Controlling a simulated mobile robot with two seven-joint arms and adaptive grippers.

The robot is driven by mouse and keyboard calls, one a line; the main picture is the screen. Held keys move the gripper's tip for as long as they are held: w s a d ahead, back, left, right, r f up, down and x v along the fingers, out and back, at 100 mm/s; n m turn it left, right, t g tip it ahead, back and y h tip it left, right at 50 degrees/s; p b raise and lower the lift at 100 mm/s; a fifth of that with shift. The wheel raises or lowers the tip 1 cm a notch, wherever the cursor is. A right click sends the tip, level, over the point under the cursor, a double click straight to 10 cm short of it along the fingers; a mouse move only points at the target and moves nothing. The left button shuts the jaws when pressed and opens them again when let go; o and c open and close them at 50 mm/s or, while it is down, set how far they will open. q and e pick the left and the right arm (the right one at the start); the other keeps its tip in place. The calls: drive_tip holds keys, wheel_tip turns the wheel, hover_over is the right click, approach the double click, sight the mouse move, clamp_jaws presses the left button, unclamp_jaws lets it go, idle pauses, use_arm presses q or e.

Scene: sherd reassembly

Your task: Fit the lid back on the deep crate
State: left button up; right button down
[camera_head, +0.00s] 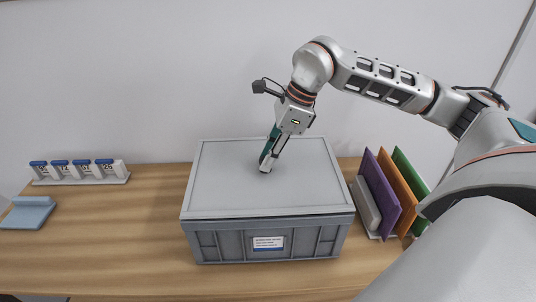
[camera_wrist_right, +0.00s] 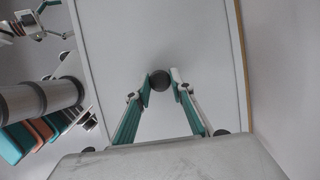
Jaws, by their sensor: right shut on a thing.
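The deep crate (camera_head: 215,244) is grey and stands on the wooden table, with a white label on its front. The flat grey lid (camera_head: 230,180) lies over the crate's top and covers its opening. Its edges look roughly in line with the crate's walls; I cannot tell whether it is fully seated. My right gripper (camera_head: 267,167) points down at the middle of the lid. In the right wrist view its fingers (camera_wrist_right: 161,84) are shut on the lid's dark round knob (camera_wrist_right: 160,80). In the head view the knob is hidden by the fingers.
Purple, orange and green upright boards (camera_head: 382,195) stand in a rack close to the crate's right. A row of numbered white blocks (camera_head: 80,171) and a light blue object (camera_head: 28,212) are at the left. The table (camera_head: 125,225) between them and the crate is clear.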

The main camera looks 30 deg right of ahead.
drive_tip(key=shift+f, duration=0.35)
drive_tip(key=c, duration=1.7)
unclamp_jaws()
drive_tip(key=v, duration=1.2)
